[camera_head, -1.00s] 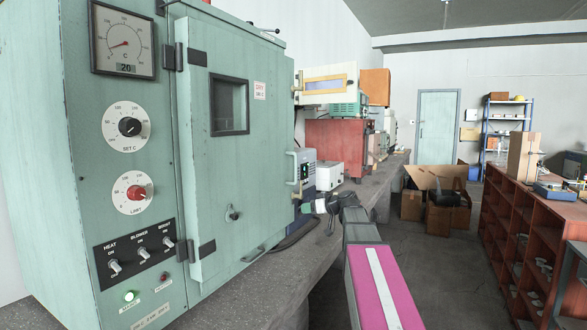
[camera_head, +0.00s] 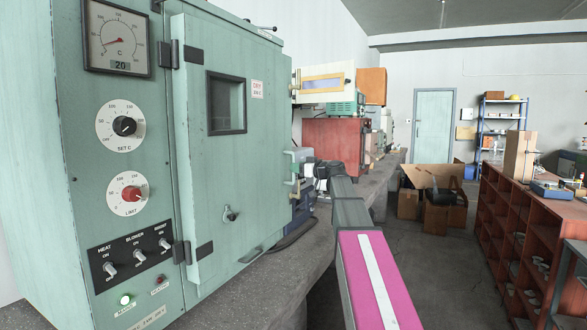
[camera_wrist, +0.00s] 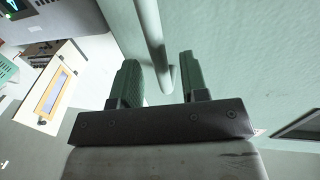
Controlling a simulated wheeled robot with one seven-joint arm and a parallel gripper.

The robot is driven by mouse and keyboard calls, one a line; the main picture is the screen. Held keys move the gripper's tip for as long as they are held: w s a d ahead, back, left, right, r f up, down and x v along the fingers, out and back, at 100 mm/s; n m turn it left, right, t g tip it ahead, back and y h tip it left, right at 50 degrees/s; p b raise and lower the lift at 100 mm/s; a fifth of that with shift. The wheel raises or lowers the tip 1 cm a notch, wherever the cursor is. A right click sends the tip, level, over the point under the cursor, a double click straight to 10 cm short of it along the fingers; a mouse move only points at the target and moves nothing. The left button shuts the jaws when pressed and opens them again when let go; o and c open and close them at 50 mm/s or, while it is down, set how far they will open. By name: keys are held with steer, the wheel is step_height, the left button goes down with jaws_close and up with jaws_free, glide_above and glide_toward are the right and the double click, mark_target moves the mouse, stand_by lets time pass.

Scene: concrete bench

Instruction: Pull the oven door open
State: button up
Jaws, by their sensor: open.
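The pale green oven (camera_head: 130,235) fills the left of the head view. Its door (camera_head: 225,175), with a dark window (camera_head: 227,103), looks shut. The hinges are on the door's left side. A pale vertical bar handle (camera_head: 293,172) stands off near the door's right edge. My gripper (camera_wrist: 158,60) is open at the handle. In the wrist view the handle bar (camera_wrist: 151,40) runs between the two green fingers, with a finger on each side. I cannot tell whether either finger touches it. In the head view my wrist partly hides the gripper.
The oven stands on a concrete bench (camera_head: 262,290). Behind it are a red cabinet (camera_head: 333,131) and a cream box with a yellow-framed window (camera_head: 325,85). Cardboard boxes (camera_head: 443,215) lie on the floor. A red-brown shelf (camera_head: 520,225) stands at right, with open floor between.

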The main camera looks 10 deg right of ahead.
steer(key=shift+x, duration=1.4)
steer(key=shift+s, duration=0.15)
jaws_close()
